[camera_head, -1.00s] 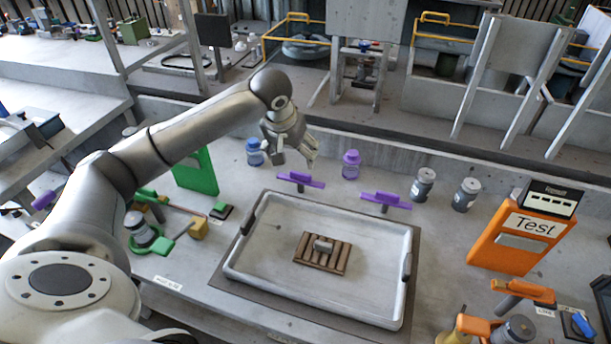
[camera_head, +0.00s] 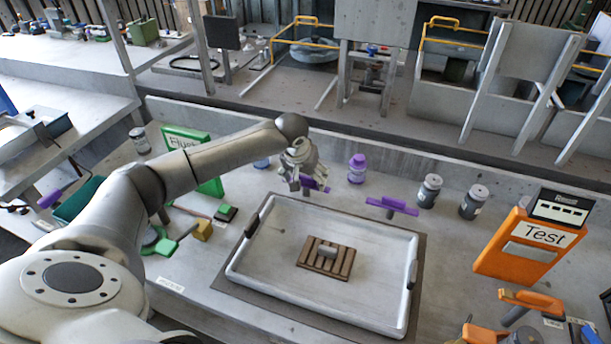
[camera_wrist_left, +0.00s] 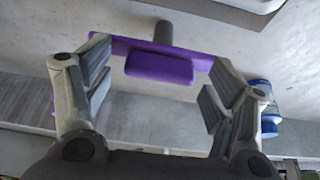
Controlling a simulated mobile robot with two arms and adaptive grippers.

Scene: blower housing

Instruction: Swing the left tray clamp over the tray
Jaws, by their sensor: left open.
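The left tray clamp (camera_head: 318,184) is a purple bar on a short grey post behind the tray (camera_head: 232,268). It lies along the tray's back edge, not over the tray, and is partly hidden by my left gripper (camera_head: 308,187). In the left wrist view, the purple clamp (camera_wrist_left: 160,68) with its raised purple block lies between and just beyond the open fingers of the left gripper (camera_wrist_left: 160,60). The fingers are spread near the bar's two ends; I cannot tell if they touch it. My right gripper is not in view.
A second purple clamp (camera_head: 392,206) stands to the right. A purple bottle (camera_head: 357,168) and a blue bottle (camera_wrist_left: 268,122) stand behind the left clamp. A slatted brown block (camera_head: 326,259) lies in the tray. Two grey jars (camera_head: 429,191) and an orange Test holder (camera_head: 520,248) are further right.

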